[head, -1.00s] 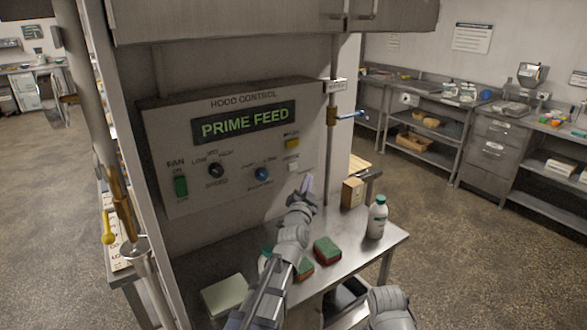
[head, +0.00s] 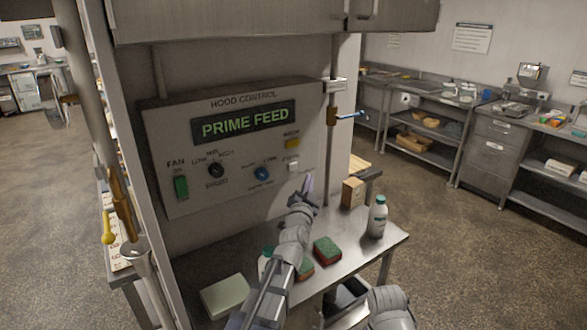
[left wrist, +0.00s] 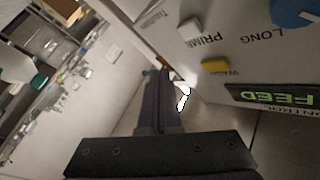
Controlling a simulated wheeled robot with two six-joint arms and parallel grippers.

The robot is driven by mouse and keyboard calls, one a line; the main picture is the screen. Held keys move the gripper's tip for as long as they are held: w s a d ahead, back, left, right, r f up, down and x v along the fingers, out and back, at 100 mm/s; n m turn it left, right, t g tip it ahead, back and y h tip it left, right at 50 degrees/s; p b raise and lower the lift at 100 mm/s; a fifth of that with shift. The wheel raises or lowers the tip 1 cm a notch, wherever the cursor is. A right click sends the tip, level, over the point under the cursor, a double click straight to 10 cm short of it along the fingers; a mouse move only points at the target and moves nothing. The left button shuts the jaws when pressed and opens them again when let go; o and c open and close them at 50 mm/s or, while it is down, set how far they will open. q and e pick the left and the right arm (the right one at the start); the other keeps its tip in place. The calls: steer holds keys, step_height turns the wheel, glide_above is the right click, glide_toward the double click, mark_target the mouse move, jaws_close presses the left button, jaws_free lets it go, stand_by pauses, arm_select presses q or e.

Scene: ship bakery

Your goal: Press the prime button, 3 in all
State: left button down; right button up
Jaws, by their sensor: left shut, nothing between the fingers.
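The hood control panel (head: 155,125) has a lit display (head: 243,122) reading PRIME FEED. The small white prime button (head: 293,167) is at the panel's lower right, below the yellow wash button (head: 292,143). My left gripper (head: 307,184) is shut and empty, its tip just below and right of the prime button. In the left wrist view the prime button (left wrist: 189,28) stands above and to the right of the shut fingertips (left wrist: 163,78), with a visible gap in the picture. The yellow wash button (left wrist: 215,66) also shows there. My right gripper is out of view.
A green fan switch (head: 181,187), a black knob (head: 216,170) and a blue knob (head: 262,174) are on the panel. Below is a steel table (head: 345,262) with sponges (head: 327,250), a white bottle (head: 377,217) and a small box (head: 352,193).

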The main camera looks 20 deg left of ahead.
mark_target(297, 166)
arm_select(q)
steer(key=shift+s+d, duration=1.1)
steer(key=shift+d, duration=0.25)
steer(key=shift+w+a, duration=0.9)
steer(key=shift+a, duration=0.25)
steer(key=shift+w+a, duration=0.95)
steer(key=shift+a, duration=0.25)
steer(key=shift+w+a, duration=0.9)
steer(key=shift+a, duration=0.25)
steer(key=shift+w+a, duration=0.1)
steer(key=shift+w+a, duration=0.15)
steer(key=shift+a, duration=0.1)
steer(key=shift+w+a, duration=0.3)
steer(key=shift+a, duration=0.05)
steer(key=shift+s+d, duration=0.55)
steer(key=shift+d, duration=0.15)
